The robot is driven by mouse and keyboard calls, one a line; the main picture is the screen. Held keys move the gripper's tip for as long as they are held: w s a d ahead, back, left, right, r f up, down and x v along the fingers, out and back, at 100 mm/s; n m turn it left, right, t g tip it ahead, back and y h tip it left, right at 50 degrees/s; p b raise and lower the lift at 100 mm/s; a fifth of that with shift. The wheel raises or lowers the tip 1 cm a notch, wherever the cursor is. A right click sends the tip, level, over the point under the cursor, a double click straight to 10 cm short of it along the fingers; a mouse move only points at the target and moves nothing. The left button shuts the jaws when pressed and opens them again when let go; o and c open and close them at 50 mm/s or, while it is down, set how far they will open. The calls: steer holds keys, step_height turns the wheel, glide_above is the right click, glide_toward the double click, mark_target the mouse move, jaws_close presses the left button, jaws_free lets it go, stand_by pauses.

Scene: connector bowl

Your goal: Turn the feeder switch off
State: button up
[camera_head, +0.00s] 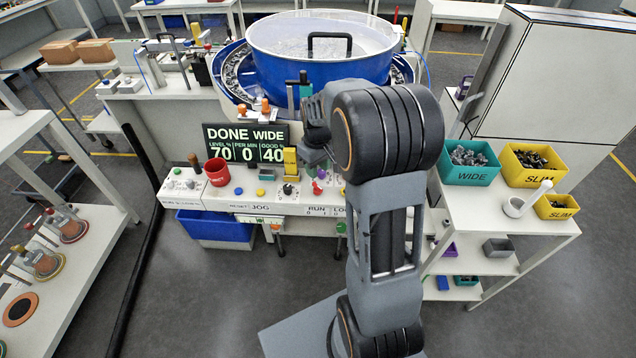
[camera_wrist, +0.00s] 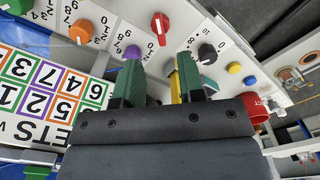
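A red rotary knob (camera_wrist: 160,27) with a white pointer mark sits on the white control panel (camera_wrist: 115,12), beyond my fingertips in the wrist view. It looks like the feeder switch; in the head view a red knob (camera_head: 317,188) stands above the printed word RUN. Its exact setting is hard to read. My gripper (camera_wrist: 158,68) has its two green fingers apart with nothing clearly held between them. In the head view my gripper (camera_head: 314,150) hangs over the panel, partly hidden by my arm. A yellow upright piece (camera_wrist: 176,88) shows beside the right finger.
A purple knob (camera_wrist: 133,53) and a black knob (camera_wrist: 207,53) flank the red one closely. The display (camera_head: 245,143) reads DONE WIDE, 70, 0, 40. The blue bowl (camera_head: 320,62) stands behind.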

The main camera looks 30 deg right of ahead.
mark_target(318, 186)
steer(key=shift+f, duration=3.5)
steer(key=shift+c, duration=0.2)
jaws_close()
